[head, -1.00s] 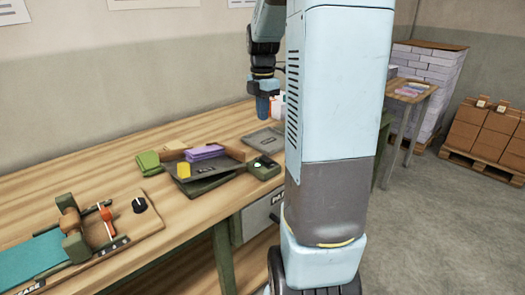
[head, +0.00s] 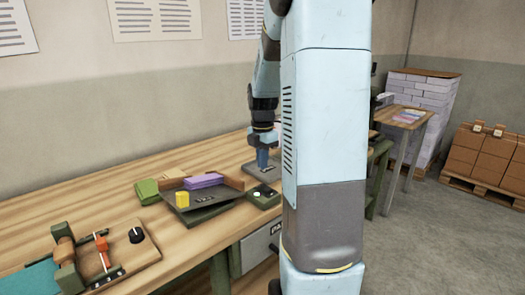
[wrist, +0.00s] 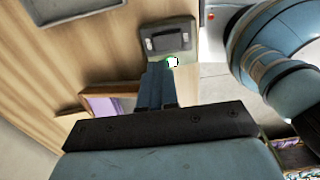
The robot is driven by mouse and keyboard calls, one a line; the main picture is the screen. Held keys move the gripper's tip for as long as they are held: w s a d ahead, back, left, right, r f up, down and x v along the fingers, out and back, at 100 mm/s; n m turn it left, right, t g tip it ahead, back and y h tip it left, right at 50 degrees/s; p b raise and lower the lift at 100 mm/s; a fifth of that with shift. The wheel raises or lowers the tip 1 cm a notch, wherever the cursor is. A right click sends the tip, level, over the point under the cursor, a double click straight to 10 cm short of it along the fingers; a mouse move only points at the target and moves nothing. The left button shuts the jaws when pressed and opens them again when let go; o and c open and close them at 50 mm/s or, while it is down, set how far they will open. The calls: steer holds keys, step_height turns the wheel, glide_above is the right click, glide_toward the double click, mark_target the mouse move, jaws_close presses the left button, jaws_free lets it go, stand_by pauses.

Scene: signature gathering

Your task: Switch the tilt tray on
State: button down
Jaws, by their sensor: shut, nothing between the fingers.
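The tilt tray (head: 190,213) is a dark tilted plate on the bench, with a purple stack and a yellow block on it. Its small green control box (head: 263,197) sits to its right with a lit green-white button; the box also shows in the wrist view (wrist: 165,35), with the bright button (wrist: 172,62) at its lower edge. My gripper (head: 262,164) points down, shut and empty, above the bench beyond the box in the head view. In the wrist view the shut blue fingers (wrist: 163,75) appear just below the button; I cannot tell whether they touch it.
A grey flat plate (head: 258,174) lies on the bench behind the box. A green pad (head: 147,191) lies left of the tray. A wooden board with a black knob (head: 136,235) is at the front left. My arm hides the bench's right part.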

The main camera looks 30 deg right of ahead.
mark_target(263, 186)
step_height(263, 186, down, 7)
steer(key=shift+f, duration=0.1)
stand_by(0.3)
steer(key=shift+d, duration=0.15)
stand_by(0.5)
steer(key=shift+s+r, duration=0.25)
steer(key=shift+s, duration=0.5)
step_height(263, 186, up, 14)
steer(key=w, duration=0.1)
steer(key=shift+w, duration=0.35)
